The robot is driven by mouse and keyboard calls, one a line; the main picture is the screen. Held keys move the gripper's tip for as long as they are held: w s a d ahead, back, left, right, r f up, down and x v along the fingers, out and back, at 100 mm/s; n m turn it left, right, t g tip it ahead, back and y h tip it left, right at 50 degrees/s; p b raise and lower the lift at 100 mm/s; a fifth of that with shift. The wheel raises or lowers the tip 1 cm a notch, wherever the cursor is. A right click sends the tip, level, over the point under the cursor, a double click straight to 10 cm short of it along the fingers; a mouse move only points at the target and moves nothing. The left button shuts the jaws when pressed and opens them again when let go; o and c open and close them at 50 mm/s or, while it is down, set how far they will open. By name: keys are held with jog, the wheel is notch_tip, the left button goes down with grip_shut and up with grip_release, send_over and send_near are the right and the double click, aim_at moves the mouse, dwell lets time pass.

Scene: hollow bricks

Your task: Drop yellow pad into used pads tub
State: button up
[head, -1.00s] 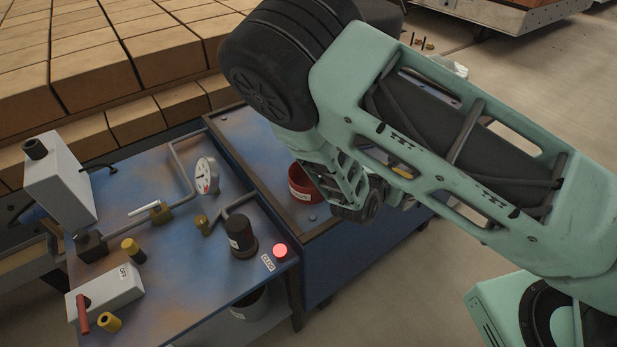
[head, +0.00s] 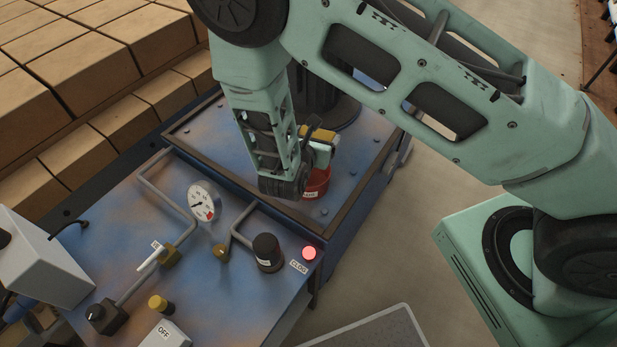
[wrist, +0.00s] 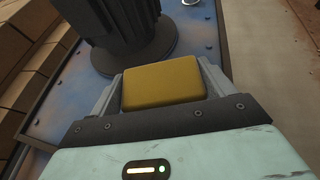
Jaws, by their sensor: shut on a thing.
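My gripper (wrist: 150,93) is shut on the yellow pad (wrist: 163,82), which sits flat between its two grey fingers in the wrist view. In the head view, my gripper is close by the red tub, and a yellow patch shows beside my wrist. The red tub (head: 320,181), with a white label too small to read, stands on the blue cabinet top. My wrist covers its left part, and its inside is hidden. The tub cannot be made out in the wrist view. I cannot tell whether the pad is directly above it.
A dark ribbed cylinder on a round base (wrist: 128,38) stands on the cabinet top close to my gripper. On the left bench are a pressure gauge (head: 203,200), pipes, a black-capped cylinder (head: 267,252) and a lit red button (head: 309,253). Brick stacks (head: 75,60) stand behind.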

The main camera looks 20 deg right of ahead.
notch_tip(320, 180, down, 5)
jog(key=shift+r+b, duration=0.2)
jog(key=shift+b, duration=1.05)
jog(key=o, duration=0.9)
jog(key=b+v, duration=0.2)
jog(key=v, duration=1.5)
jog(key=shift+s+a+b, duration=0.1)
jog(key=shift+s+b, duration=0.1)
jog(key=shift+b, duration=0.15)
